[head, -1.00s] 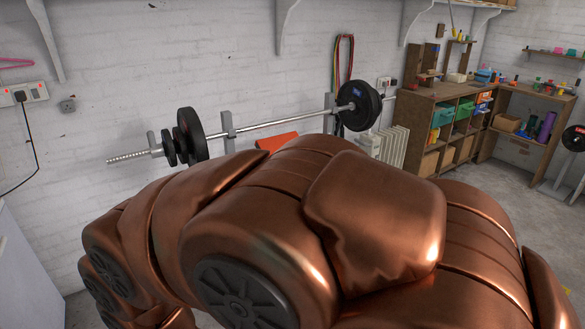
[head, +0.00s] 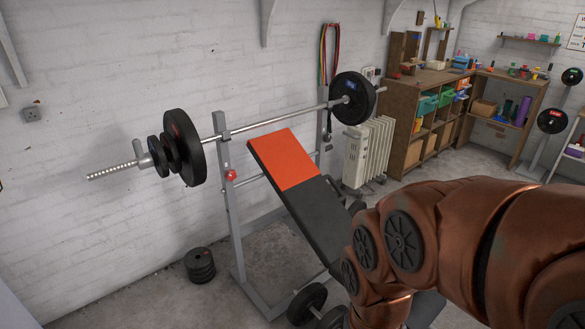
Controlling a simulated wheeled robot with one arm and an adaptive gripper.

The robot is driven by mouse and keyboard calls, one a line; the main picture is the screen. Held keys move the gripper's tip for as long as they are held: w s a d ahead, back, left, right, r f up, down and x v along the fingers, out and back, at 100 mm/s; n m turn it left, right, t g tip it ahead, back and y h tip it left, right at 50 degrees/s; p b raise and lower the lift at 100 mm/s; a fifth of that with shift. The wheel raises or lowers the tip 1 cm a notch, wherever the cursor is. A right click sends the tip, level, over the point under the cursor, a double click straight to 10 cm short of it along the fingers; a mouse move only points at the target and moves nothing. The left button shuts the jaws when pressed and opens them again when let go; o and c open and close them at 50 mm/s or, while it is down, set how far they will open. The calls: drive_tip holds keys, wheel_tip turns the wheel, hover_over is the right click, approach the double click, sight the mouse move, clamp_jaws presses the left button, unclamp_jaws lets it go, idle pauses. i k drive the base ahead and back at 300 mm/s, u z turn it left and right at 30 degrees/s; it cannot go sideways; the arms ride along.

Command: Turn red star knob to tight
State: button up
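The red star knob (head: 231,175) shows in the head view on the near-left grey upright of the weight bench rack (head: 228,194), just below the barbell (head: 253,126). It is small, and I cannot tell its turn position or how tight it is. My copper-coloured arm fills the lower right of the view, right of the bench. My gripper is not in view, so its place relative to the knob does not show.
The bench (head: 285,160) has a red-orange headrest and black padding. Weight plates (head: 200,265) lie stacked on the floor at left, and a dumbbell (head: 307,303) lies in front. A white radiator (head: 368,152) and wooden shelves (head: 423,110) stand behind. Floor left of the rack is mostly clear.

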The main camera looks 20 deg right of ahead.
sight(230, 174)
drive_tip(key=z, duration=0.2)
drive_tip(key=i, duration=1.15)
drive_tip(key=u, duration=1.5)
